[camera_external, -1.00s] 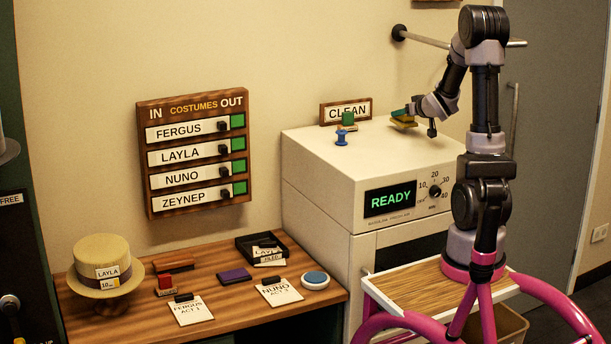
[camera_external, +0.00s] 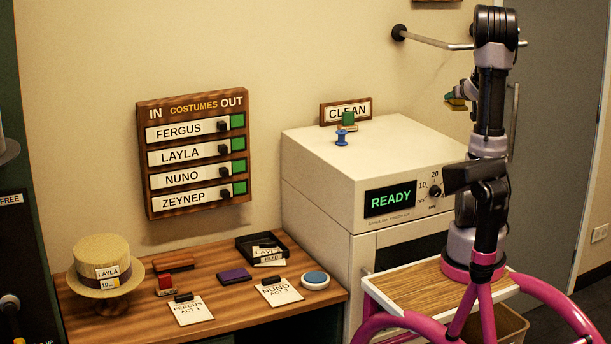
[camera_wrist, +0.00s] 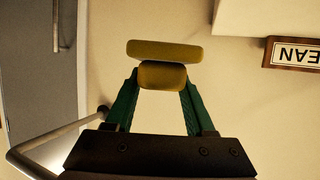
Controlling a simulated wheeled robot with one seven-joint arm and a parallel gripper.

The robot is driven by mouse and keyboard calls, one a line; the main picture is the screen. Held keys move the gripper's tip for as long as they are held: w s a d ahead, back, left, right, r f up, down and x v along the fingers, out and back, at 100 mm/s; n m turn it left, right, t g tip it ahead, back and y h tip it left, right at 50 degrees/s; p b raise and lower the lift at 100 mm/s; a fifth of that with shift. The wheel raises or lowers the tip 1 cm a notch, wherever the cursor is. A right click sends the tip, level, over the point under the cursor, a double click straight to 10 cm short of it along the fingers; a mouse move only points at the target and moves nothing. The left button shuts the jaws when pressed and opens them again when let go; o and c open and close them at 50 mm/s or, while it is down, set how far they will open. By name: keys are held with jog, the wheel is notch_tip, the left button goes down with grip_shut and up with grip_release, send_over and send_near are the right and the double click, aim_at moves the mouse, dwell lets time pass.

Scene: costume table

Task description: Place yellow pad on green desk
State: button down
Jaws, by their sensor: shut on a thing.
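My gripper (camera_external: 456,98) is raised beyond the right part of the white machine, partly hidden by my own arm. In the wrist view its green fingers are shut on the yellow pad (camera_wrist: 164,51), gripping the rounded block on one side of it. In the external view only a little of the pad (camera_external: 457,107) shows, held clear of the machine top. The desk (camera_external: 222,300) at lower left has a brown wooden top, with dark green showing below its front edge. The pad is well away from it.
A hat (camera_external: 100,252), cards, a dark tray (camera_external: 240,250) and several small pads crowd the desk. A wall rail (camera_external: 430,42) is near my arm.

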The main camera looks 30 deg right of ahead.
jog(key=s+d+f+m+g+h, duration=0.1)
jog(key=s+d+m+h, duration=0.1)
jog(key=s+d, duration=0.65)
jog(key=s+d+f+m+g+h, duration=0.1)
jog(key=s+d+f+m+h, duration=0.1)
jog(key=s+d, duration=0.65)
jog(key=w+a+r+n+t+y, duration=0.3)
jog(key=w+a+n+y, duration=0.2)
jog(key=w+a, duration=0.7)
notch_tip(320, 180, up, 2)
jog(key=n+g+y, duration=0.4)
jog(key=n+y, duration=0.8)
jog(key=y, duration=0.1)
send_over(379, 140)
notch_tip(379, 140, down, 5)
jog(key=shift+s+a+f, duration=0.1)
jog(key=shift+f, duration=2.2)
jog(key=shift+f, duration=0.1)
